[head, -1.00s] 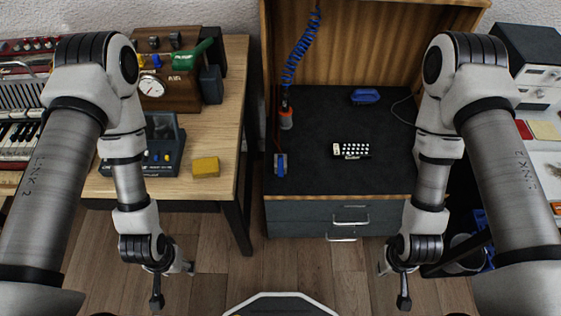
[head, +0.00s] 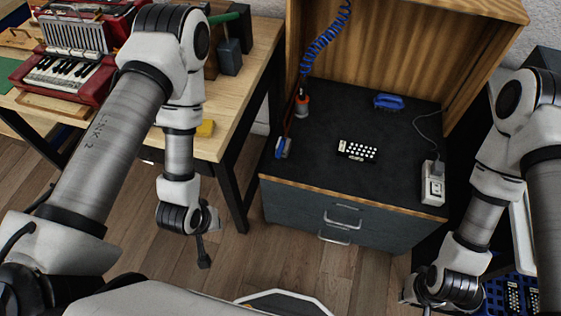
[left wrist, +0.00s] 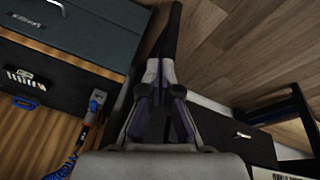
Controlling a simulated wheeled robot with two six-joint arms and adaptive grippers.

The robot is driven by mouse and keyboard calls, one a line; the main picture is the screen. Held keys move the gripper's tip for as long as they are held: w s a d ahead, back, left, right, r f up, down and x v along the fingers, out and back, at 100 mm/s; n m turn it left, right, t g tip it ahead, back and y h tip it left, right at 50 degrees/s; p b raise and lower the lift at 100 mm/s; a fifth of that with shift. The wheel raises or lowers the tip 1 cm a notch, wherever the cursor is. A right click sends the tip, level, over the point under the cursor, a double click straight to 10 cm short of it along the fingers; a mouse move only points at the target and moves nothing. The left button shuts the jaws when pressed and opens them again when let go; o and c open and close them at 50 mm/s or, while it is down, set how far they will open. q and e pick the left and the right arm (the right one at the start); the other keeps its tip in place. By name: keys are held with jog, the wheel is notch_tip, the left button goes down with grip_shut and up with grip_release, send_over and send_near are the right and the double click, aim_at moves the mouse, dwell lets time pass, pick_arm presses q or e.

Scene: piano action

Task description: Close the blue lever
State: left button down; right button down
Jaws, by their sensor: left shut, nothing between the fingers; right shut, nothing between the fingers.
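A small blue lever (head: 281,149) is on the left edge of the black cabinet top (head: 318,170) in the head view. It is upright beside an orange hose line. What looks like the same lever shows in the left wrist view (left wrist: 97,103), left of the gripper; its exact angle is too small to tell. My left gripper (head: 204,262) is shut and empty, pointing down over the floor, left of and in front of the cabinet. In the left wrist view its shut fingers (left wrist: 173,20) are clear of the lever. My right gripper (head: 427,306) is shut and empty, low at the right.
A blue coiled hose (head: 325,42) hangs over an orange-collared tool (head: 302,103). A blue brush (head: 389,102), a dotted black block (head: 357,151) and a white socket box (head: 433,183) are on the cabinet.

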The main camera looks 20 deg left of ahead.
pick_arm(q)
jog(key=w+d+f+n+t+h+b, duration=0.1)
jog(key=w+f+n+t+b, duration=0.1)
jog(key=w+n+t+b, duration=0.3)
jog(key=n+t+h+b, duration=0.4)
jog(key=t+b, duration=0.5)
jog(key=b, duration=2.1)
send_near(281, 147)
jog(key=s+a+n, duration=0.1)
jog(key=s+a, duration=0.2)
jog(key=s, duration=0.1)
jog(key=shift+w+f+y, duration=0.15)
jog(key=shift+f+y, duration=0.05)
jog(key=shift+y, duration=0.1)
jog(key=b+x, duration=0.2)
jog(key=x, duration=0.8)
jog(key=shift+f, duration=0.1)
